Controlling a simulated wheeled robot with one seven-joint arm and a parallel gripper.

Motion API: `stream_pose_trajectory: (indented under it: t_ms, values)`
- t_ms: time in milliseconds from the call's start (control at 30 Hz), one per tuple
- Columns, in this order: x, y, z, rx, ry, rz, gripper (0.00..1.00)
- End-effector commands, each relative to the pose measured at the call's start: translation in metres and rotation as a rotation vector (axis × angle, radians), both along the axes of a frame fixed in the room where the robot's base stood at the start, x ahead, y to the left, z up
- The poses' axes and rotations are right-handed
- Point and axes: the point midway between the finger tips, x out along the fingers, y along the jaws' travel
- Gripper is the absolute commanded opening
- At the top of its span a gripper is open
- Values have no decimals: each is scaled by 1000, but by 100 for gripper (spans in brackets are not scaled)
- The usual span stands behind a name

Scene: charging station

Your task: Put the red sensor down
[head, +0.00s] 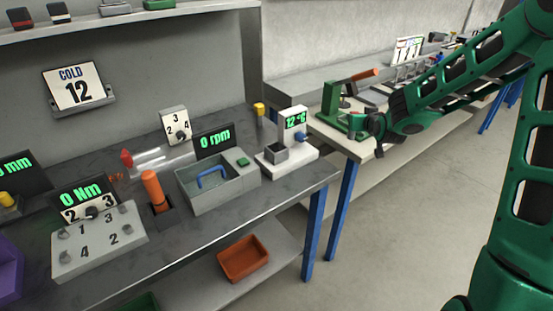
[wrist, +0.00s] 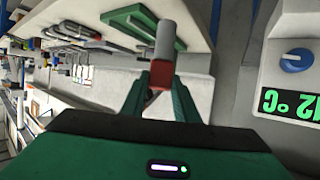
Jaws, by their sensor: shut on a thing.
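My gripper (wrist: 158,88) is shut on the red sensor (wrist: 158,76), which shows as a small red block with a grey cylindrical part between the green fingertips in the wrist view. In the head view my gripper (head: 366,124) is at the end of the green arm, in the air around the gap between the two benches. The sensor cannot be made out clearly there.
A white unit (head: 303,160) with a grey block and a "12 °C" display stands at the near bench's right end; its display (wrist: 290,102) also shows in the wrist view. A green press (head: 331,103) stands on the far bench. A grey tray (head: 205,203) is left of the unit.

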Motion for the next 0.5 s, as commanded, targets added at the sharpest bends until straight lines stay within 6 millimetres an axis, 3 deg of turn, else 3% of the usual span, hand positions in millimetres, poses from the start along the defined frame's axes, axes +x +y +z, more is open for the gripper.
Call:
stream_pose_trajectory:
  t_ms: [300,500]
  values:
    - [-3,8,-4,-3,-1,18,5]
    - [-22,20,-3,-2,0,92,5]
